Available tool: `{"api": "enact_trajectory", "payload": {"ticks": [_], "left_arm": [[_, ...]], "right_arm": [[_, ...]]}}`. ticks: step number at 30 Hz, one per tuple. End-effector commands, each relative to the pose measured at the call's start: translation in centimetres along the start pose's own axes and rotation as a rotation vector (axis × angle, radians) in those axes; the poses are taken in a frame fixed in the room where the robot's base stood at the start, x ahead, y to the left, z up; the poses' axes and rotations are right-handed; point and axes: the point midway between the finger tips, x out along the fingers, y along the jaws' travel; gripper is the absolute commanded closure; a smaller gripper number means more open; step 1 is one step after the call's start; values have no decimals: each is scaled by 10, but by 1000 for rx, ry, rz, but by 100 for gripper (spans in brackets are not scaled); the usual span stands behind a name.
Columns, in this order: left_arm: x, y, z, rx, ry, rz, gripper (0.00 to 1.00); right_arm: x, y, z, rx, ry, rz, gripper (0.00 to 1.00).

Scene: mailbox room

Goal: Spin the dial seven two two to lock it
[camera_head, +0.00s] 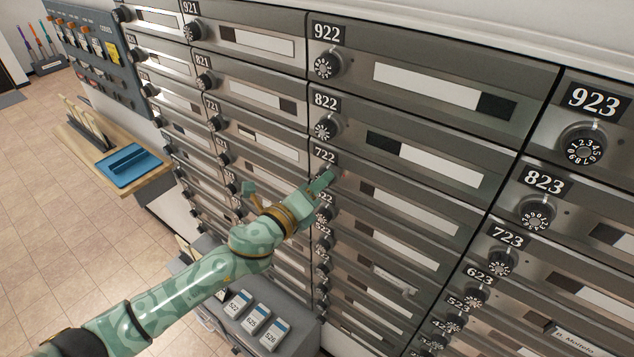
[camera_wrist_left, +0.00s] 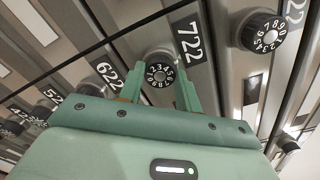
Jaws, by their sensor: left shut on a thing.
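The box labelled 722 (camera_head: 325,156) is in the middle column of the grey mailbox wall, below box 822. Its black dial with white numbers (camera_wrist_left: 160,76) shows in the left wrist view beside the 722 label (camera_wrist_left: 188,40). My left gripper (camera_head: 325,180) reaches up to this dial and covers most of it in the head view. In the left wrist view its two green fingers (camera_wrist_left: 160,78) stand on either side of the dial, shut on it. My right gripper is not in view.
Neighbouring dials stick out close by: the 822 dial (camera_head: 324,128) above and the 622 label (camera_wrist_left: 107,74) with its dial below. A grey cabinet with labelled packets (camera_head: 272,335) stands under my left arm. A wooden shelf holds a blue tray (camera_head: 128,165).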

Motion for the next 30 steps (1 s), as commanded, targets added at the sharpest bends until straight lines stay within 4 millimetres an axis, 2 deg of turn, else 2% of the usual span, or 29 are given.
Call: {"api": "enact_trajectory", "payload": {"ticks": [30], "left_arm": [[0, 1, 0, 927, 3, 2, 89]], "right_arm": [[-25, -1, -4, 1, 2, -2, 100]]}}
